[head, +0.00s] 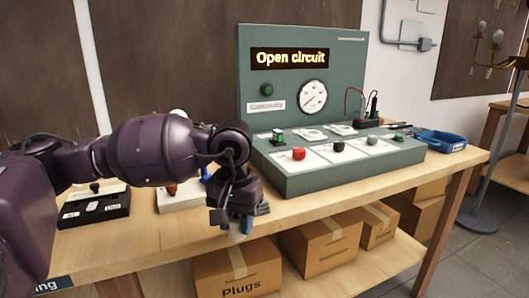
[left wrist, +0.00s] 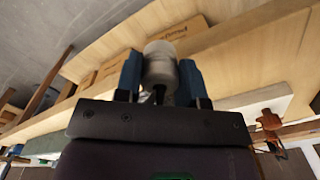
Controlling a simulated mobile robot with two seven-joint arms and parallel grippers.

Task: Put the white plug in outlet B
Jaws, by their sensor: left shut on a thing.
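My left gripper (head: 238,222) hangs over the front edge of the bench, pointing down. In the left wrist view its blue fingers (left wrist: 160,78) are shut on a pale, rounded thing that looks like the white plug (left wrist: 160,60). The plug also shows small below the gripper in the head view (head: 237,236). I see no readable letter B, so I cannot tell which place is outlet B. My left arm hides part of the bench. My right gripper is not in view.
A green test panel (head: 300,100) reads "Open circuit"; red, black and grey pieces sit on its base. A black box (head: 93,206) and a white block (head: 180,199) with an orange-brown piece stand left. A blue tray (head: 441,140) lies right. Cardboard boxes (head: 238,270) are below.

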